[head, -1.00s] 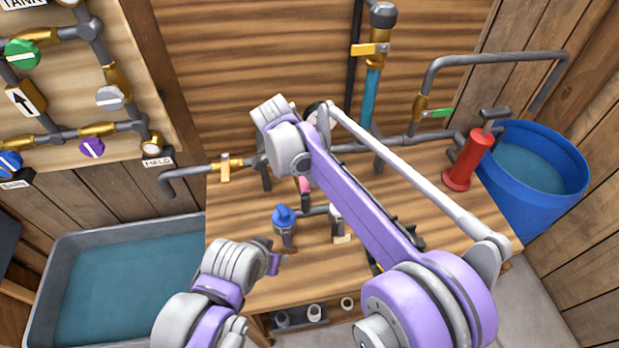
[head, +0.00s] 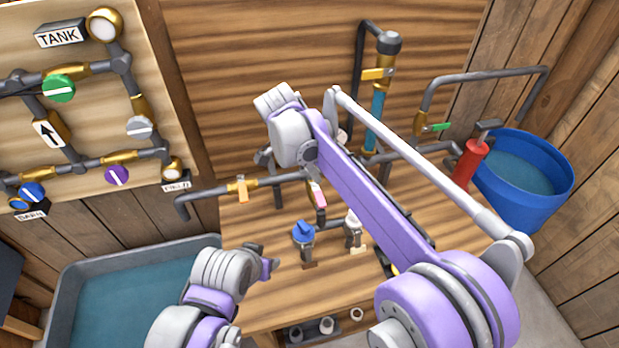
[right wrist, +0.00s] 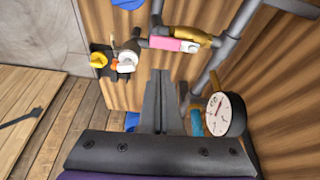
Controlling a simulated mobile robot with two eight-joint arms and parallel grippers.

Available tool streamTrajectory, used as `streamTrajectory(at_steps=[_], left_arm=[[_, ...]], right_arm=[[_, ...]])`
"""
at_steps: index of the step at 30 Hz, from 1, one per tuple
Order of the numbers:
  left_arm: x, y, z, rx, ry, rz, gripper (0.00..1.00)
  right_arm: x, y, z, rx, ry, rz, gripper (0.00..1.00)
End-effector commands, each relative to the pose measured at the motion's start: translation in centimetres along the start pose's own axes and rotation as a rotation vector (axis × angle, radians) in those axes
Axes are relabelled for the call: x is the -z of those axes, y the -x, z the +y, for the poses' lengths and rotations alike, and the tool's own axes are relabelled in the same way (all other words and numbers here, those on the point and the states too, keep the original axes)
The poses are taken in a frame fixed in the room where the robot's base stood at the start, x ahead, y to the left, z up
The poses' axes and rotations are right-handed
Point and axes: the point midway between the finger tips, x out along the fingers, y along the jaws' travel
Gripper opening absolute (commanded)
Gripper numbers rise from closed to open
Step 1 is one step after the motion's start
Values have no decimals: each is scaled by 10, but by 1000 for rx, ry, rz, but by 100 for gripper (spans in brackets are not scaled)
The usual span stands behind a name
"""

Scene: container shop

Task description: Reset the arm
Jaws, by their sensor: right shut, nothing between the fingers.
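My right arm comes in from the lower right, and its purple link (head: 365,190) crosses the bench in the head view. My right gripper (right wrist: 161,75) shows in the right wrist view, with its dark fingers together and nothing between them. It points toward a pipe with a pink handle (right wrist: 172,44). A round gauge (right wrist: 226,114) stands to the right of the fingers. In the head view the right gripper is mostly hidden behind the link. My left arm (head: 220,275) stands folded at the lower left; its gripper's fingers cannot be made out.
The wooden bench (head: 270,290) carries a blue-handled valve (head: 303,235), a white valve (head: 352,228) and a red pump (head: 468,165). A blue barrel (head: 520,205) stands right. A grey water tank (head: 75,260) stands left, under a pipe board (head: 90,110).

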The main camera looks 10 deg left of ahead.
Motion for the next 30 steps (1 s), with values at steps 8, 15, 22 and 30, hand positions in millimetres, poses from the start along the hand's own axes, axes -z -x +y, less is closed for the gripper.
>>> streamTrajectory(at_steps=[8,15,22,30], left_arm=[[0,0,0,0,0,0,50],[0,0,0,0,0,0,50],[0,0,0,0,0,0,50],[0,0,0,0,0,0,50]], right_arm=[[1,0,0,0,0,0,0],[1,0,0,0,0,-1,0],[37,-2,33,35,96,-35,0],[99,-19,136,178,376,-72,0]])
